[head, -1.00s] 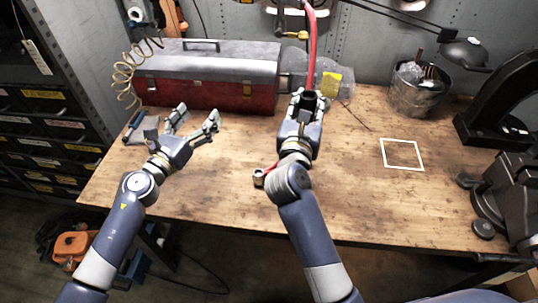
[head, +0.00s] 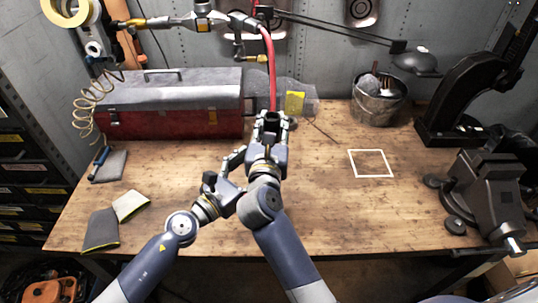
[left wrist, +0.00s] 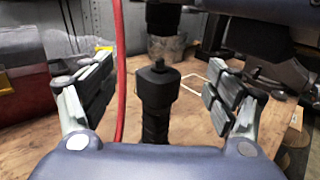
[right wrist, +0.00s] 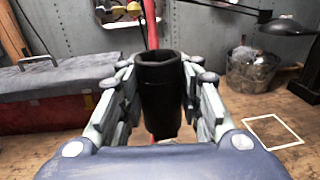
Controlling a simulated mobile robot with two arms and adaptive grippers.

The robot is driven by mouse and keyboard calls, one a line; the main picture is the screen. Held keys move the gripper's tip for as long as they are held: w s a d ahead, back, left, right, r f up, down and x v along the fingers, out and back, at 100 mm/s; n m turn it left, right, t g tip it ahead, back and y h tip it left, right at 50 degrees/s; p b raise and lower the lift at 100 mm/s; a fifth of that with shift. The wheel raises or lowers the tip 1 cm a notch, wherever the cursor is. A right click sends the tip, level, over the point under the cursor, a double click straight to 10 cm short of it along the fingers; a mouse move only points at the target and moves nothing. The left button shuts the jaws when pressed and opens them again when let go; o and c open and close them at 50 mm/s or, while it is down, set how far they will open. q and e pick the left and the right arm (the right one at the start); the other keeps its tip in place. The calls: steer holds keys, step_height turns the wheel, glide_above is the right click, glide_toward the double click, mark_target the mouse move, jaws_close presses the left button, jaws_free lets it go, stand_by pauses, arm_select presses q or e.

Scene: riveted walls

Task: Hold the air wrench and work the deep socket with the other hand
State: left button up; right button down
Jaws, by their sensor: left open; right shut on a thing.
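The deep socket looks like a black, open-topped cylinder, upright between my right fingers (right wrist: 160,90). My right gripper (head: 271,122) is shut on it above the bench. In the left wrist view, a dark cylinder (left wrist: 163,18), seemingly the same socket, is above what looks like the air wrench (left wrist: 155,100), a black body with a small square stub on top. A gap shows between them. My left gripper (head: 232,170) is open, close beside and below my right gripper. Its fingers frame the wrench without visible contact. The wrench's lower end is hidden.
A red hose (head: 271,70) hangs down behind my right gripper. A red toolbox (head: 175,123) stands at the back left and a metal bucket (head: 378,105) at the back right. Dark cloths (head: 101,230) lie front left. A vise (head: 487,195) stands right. Bench around the white square outline (head: 371,150) is clear.

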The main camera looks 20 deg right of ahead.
arm_select(q)
steer(key=shift+x, duration=3)
arm_select(e)
steer(key=shift+r, duration=0.1)
arm_select(q)
steer(key=shift+c, duration=0.3)
steer(key=c, duration=1.8)
steer(key=o, duration=0.9)
steer(key=shift+c, duration=0.2)
steer(key=c, duration=0.5)
steer(key=shift+c, duration=0.2)
